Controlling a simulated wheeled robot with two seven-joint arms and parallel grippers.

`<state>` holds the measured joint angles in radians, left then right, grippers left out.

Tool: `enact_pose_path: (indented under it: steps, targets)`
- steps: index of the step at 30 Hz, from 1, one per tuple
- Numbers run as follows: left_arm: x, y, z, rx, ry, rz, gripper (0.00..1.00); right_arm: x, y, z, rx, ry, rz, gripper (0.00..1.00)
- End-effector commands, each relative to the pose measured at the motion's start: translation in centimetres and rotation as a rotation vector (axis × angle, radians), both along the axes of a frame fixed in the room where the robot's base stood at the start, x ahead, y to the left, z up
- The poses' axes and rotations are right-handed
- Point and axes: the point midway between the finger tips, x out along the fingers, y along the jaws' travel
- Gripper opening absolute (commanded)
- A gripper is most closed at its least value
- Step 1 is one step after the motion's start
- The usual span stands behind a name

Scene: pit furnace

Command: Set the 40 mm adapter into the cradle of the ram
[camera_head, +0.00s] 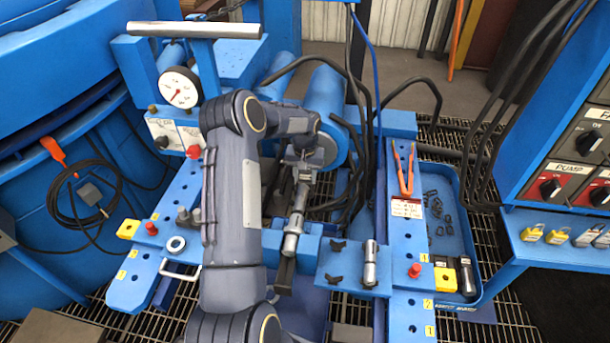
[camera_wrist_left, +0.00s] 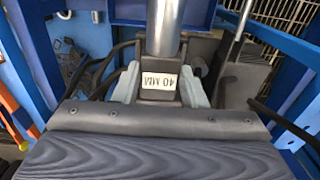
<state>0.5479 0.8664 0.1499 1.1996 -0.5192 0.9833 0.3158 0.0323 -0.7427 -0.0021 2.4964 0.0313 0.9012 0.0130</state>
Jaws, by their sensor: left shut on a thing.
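My left arm reaches over the press frame in the head view, and its left gripper (camera_head: 302,170) points down near the grey end of a blue cylinder (camera_head: 326,100). In the left wrist view the two pale fingers of the left gripper (camera_wrist_left: 160,85) are shut on both sides of a dark block labelled "40 MM", the 40 mm adapter (camera_wrist_left: 159,91). A shiny metal cylinder (camera_wrist_left: 164,28) lies in line with it; I cannot tell whether they are joined. The cradle of the ram cannot be made out clearly beneath the gripper. My right gripper is not in view.
A blue plate with black V-shaped rests (camera_head: 336,280) and a steel cylinder (camera_head: 370,265) lies right of centre. Orange-handled pliers (camera_head: 404,172) lie on the right rail. Beyond is a blue tray (camera_head: 470,225) with small parts. Black hoses (camera_head: 365,100) loop close to the gripper.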

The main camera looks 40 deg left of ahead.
Motion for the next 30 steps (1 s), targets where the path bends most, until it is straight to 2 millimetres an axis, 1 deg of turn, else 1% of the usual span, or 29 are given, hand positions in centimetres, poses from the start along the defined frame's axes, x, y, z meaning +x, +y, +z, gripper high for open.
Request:
enact_pose_path:
  steps: [7,8,13,14,20,23,26,30]
  targets:
    - [0.1,0.0,0.1,0.001,-0.004,0.000,0.00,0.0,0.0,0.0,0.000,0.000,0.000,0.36]
    - [0.1,0.0,0.1,0.001,-0.004,0.000,0.39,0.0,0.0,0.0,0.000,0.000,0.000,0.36]
    - [0.1,0.0,0.1,0.001,-0.003,0.000,0.61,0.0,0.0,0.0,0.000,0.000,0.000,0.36]
    - [0.1,0.0,0.1,0.001,-0.003,0.000,0.63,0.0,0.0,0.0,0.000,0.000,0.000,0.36]
    - [-0.1,0.0,-0.2,-0.001,0.003,0.000,0.63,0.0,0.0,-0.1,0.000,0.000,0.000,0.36]
    - [0.0,0.0,0.1,0.000,0.001,0.000,0.63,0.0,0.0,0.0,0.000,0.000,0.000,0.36]
    - [0.0,0.0,1.3,0.002,-0.001,-0.001,0.63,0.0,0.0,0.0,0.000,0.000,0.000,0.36]
    - [0.1,0.0,3.8,0.002,-0.004,0.000,0.63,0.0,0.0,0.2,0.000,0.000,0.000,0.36]
